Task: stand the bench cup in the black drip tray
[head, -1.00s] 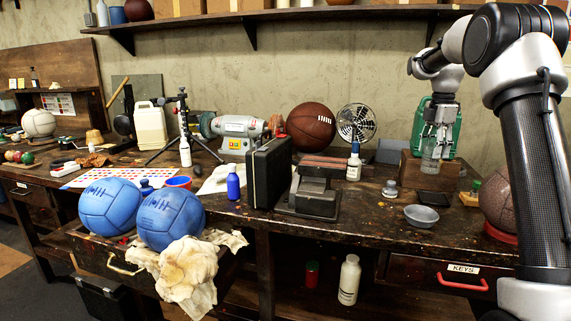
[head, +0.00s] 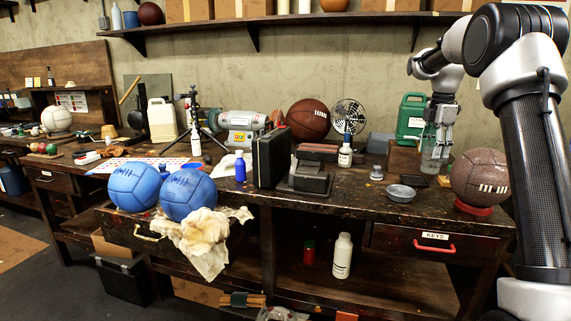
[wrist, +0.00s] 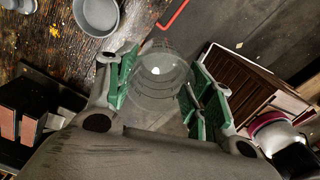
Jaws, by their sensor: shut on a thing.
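The bench cup is a clear, see-through cup (head: 434,159) with faint rings, also seen from above in the wrist view (wrist: 162,75). My gripper (head: 438,128) is shut on it. Its green pads (wrist: 160,82) press the cup from both sides in the wrist view. In the head view the cup hangs upright, mouth up, between the green can and the brown ball. The black drip tray (head: 414,181) looks like a small flat dark square on the bench, left of and below the cup in the picture. I cannot make out the tray in the wrist view.
A grey bowl (head: 401,193) lies near the bench's front edge, and also shows in the wrist view (wrist: 97,14). A brown ball on a red ring (head: 479,177) stands at right. A green can (head: 411,114), a wooden block (head: 402,160) and a small grey jar (head: 376,173) stand behind.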

